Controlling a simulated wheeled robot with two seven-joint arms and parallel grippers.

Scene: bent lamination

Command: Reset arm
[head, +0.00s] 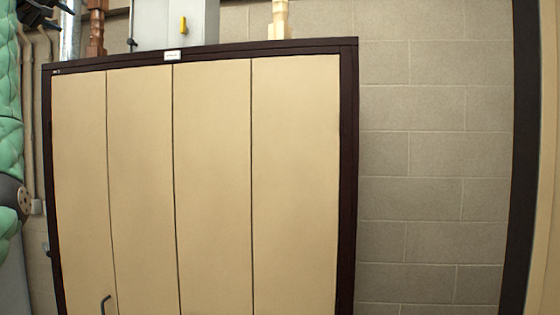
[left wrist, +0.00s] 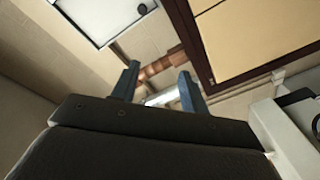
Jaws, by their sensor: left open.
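My left gripper (head: 42,12) is at the top left corner of the head view, partly cut off by the frame edge. In the left wrist view its two dark fingers (left wrist: 158,72) stand apart with nothing between them. A brown turned wooden piece (left wrist: 160,65) shows behind the fingers, and I cannot tell how far off it is. My green padded left arm (head: 8,110) runs along the left edge of the head view. My right gripper is in neither view.
A tall cabinet (head: 210,180) with beige door panels and a dark frame fills the middle. On top are a brown turned piece (head: 96,30), a grey box (head: 160,28) with a yellow handle and a pale wooden piece (head: 280,18). Bare block wall (head: 435,170) lies right.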

